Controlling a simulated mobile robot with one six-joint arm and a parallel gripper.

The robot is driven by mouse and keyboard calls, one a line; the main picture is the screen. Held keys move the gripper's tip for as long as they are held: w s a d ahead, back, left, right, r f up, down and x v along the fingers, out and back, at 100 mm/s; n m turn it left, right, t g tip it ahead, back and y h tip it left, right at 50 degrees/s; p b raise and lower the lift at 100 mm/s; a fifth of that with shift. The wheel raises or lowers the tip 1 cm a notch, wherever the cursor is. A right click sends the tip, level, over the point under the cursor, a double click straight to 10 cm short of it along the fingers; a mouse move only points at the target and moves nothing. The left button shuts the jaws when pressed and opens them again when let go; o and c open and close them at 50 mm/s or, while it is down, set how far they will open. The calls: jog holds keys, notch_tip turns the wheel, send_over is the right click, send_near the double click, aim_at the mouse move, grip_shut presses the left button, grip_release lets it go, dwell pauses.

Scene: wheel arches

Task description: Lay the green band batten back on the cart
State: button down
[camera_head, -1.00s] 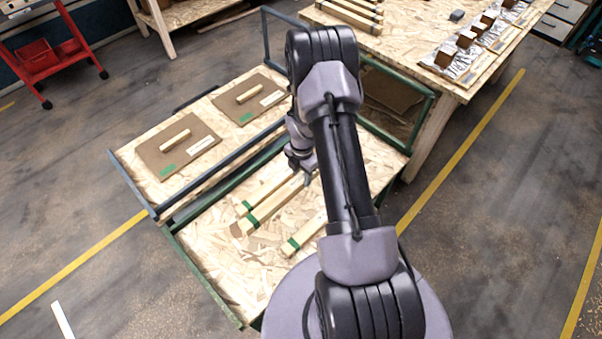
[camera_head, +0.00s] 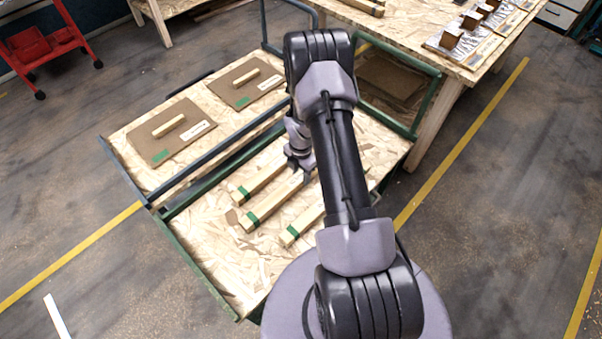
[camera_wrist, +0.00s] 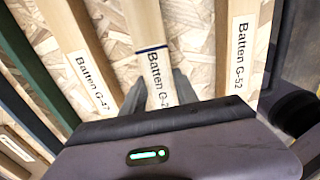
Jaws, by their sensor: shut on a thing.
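Three pale battens with green bands at their near ends lie side by side over the cart's chipboard deck (camera_head: 205,255). My gripper (camera_head: 300,168) is at the far part of the middle batten (camera_head: 275,203). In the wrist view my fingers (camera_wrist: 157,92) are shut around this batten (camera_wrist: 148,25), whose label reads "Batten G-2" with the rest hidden. A dark line crosses it above the label. The left batten (camera_head: 262,178) and right batten (camera_head: 305,221) lie apart on either side. Whether the held batten touches the deck is unclear.
A grey-blue rail (camera_head: 215,165) and green rail separate the battens from two brown boards (camera_head: 170,145) with wooden handles. A workbench (camera_head: 420,45) stands beyond the cart's far right.

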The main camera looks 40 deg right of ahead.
jog(key=c, duration=0.9)
grip_release()
jog(key=shift+o, duration=0.2)
notch_tip(320, 180, up, 18)
jog(key=p, duration=0.6)
jog(key=shift+f, duration=0.25)
jog(key=s+a+r+m+t+b, duration=0.1)
jog(key=a+r+m, duration=0.45)
jog(key=r, duration=0.45)
jog(key=s+a+r+m+t+b, duration=0.1)
jog(key=a+r+m+t, duration=0.1)
jog(key=a+r+m, duration=0.6)
jog(key=s+a+r+m+t+y, duration=0.1)
jog(key=s+a+r+m, duration=0.4)
jog(key=s, duration=0.3)
jog(key=s+a+r+m+t+y, duration=0.1)
jog(key=s+a+r+m, duration=0.4)
jog(key=s, duration=0.3)
jog(key=shift+s+a+r+t+b, duration=0.2)
jog(key=shift+a+r+t+b, duration=0.25)
jog(key=shift+a+r, duration=0.4)
